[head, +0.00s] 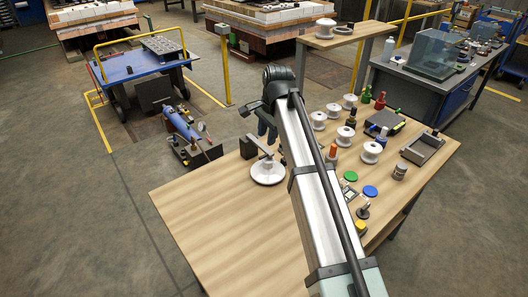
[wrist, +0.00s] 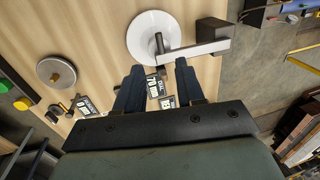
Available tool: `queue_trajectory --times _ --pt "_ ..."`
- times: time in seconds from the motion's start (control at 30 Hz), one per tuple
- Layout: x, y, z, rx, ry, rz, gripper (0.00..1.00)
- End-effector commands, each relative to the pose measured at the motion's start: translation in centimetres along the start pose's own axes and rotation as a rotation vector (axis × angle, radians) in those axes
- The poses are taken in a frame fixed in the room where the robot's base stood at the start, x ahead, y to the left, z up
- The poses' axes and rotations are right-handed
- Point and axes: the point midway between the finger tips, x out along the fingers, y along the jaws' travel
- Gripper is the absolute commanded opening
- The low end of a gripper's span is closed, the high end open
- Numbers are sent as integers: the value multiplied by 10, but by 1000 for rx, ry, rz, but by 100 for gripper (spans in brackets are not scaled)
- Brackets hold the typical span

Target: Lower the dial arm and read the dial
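A white disc (head: 268,174) lies near the left part of the wooden table, beside a dark block (head: 248,148). In the wrist view a grey dial arm (wrist: 195,48) runs from the dark block (wrist: 212,32) to a small dark cylinder over the white disc (wrist: 146,28). I cannot tell whether its tip touches the disc. Small dark cards with white lettering show between my fingers; one card (wrist: 152,84) seems to read "DIAL 70", partly unclear. My gripper (wrist: 159,67) is open and empty, its fingers apart below the disc in the wrist picture. It also shows in the head view (head: 266,124).
Several white spools (head: 346,136) stand on the table right of my arm. Green (head: 350,177) and blue (head: 370,191) discs and a grey tray (head: 422,148) are there too. A raised wooden shelf (head: 345,34) stands behind. The table's left front (head: 205,215) is clear.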

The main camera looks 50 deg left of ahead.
Motion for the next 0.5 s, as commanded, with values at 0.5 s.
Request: queue_trajectory --times 0.5 --pt "77 0 0 0 0 0 38"
